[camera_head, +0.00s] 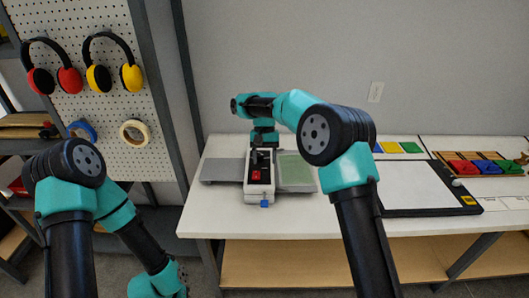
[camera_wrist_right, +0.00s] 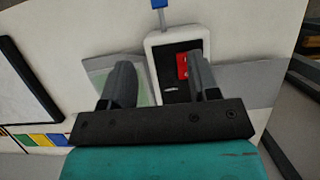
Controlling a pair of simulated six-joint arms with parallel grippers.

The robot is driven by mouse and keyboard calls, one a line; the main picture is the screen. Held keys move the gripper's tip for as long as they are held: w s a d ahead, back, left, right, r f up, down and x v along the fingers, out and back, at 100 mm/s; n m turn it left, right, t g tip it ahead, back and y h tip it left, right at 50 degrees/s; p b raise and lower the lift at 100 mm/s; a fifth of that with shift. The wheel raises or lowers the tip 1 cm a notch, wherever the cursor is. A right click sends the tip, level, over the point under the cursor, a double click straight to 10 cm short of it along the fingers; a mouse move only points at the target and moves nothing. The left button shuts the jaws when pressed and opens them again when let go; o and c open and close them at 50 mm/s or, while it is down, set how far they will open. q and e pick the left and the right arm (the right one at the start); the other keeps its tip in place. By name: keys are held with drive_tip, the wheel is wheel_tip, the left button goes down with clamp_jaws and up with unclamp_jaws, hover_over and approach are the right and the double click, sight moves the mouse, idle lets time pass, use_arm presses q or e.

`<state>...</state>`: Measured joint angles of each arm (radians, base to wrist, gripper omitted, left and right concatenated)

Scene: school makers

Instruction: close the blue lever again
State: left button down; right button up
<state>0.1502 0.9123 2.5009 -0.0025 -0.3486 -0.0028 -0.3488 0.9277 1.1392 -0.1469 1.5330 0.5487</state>
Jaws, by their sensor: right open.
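The blue lever (camera_head: 264,204) sticks out from the front end of a white device (camera_head: 258,190) with a black top on the table. In the right wrist view the lever (camera_wrist_right: 159,3) is at the top edge, partly cut off. A red switch (camera_head: 256,175) sits on the device's black panel; it also shows in the right wrist view (camera_wrist_right: 182,66), partly beside a finger. My right gripper (camera_wrist_right: 160,60) is open and empty above the device, behind the lever, with its fingers pointing toward the panel. My left arm hangs at the left, and its gripper is out of view.
A grey plate (camera_head: 222,170) lies left of the device and a green pad (camera_head: 295,170) right of it. A white board (camera_head: 425,190) and coloured blocks (camera_head: 485,167) lie further right. Shelving and a pegboard (camera_head: 90,110) with ear protectors stand left.

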drive_tip(key=shift+v, duration=1)
drive_tip(key=shift+s, duration=0.1)
drive_tip(key=r+t, duration=0.2)
drive_tip(key=t, duration=0.2)
hover_over(264, 203)
drive_tip(key=shift+f, duration=0.1)
drive_tip(key=shift+f, duration=0.15)
wheel_tip(264, 203, down, 17)
drive_tip(key=shift+f, duration=0.1)
idle(0.3)
drive_tip(key=shift+c, duration=0.4)
